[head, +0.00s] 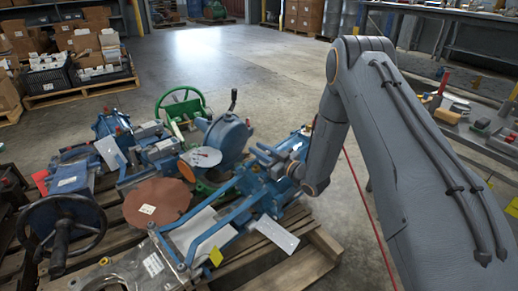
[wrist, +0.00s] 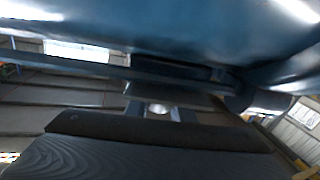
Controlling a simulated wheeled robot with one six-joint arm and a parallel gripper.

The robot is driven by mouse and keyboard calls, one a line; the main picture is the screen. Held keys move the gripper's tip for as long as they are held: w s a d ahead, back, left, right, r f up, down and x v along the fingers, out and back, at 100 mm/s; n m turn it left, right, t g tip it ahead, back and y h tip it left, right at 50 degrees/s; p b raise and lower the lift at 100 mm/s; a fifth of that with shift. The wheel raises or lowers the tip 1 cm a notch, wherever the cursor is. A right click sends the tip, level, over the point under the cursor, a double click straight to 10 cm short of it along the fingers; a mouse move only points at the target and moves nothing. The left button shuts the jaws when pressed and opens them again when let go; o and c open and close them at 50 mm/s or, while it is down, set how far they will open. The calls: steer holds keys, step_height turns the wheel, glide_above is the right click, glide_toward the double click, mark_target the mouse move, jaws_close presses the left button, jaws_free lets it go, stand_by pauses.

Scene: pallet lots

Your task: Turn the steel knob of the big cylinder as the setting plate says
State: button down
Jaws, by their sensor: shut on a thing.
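My gripper (head: 283,165) is at the blue machinery in the middle of the pallet, mostly hidden behind my arm and blue parts. In the wrist view its dark jaws (wrist: 160,112) are close together, with a small bright steel piece between them, probably the steel knob (wrist: 158,108). A broad blue curved surface (wrist: 170,35), likely the big cylinder, fills the top of the wrist view. In the head view a blue cylinder body (head: 262,190) lies beside the gripper. A pale plate (head: 276,234) lies at the pallet's front; I cannot read it or tell if it is the setting plate.
A blue handwheel machine (head: 68,225), a brown disc (head: 157,202), a green handwheel (head: 180,103) and a blue round housing (head: 228,137) crowd the wooden pallet (head: 318,262). A bench with tools (head: 470,125) stands right. Open floor (head: 215,60) lies behind.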

stand_by(0.3)
steer(key=c, duration=1.5)
jaws_free()
steer(key=shift+c, duration=0.2)
steer(key=shift+d, duration=0.1)
steer(key=p+v, duration=0.2)
steer(key=v, duration=0.5)
steer(key=shift+s+d+p, duration=0.15)
steer(key=shift+s+p, duration=0.2)
steer(key=shift+p, duration=0.05)
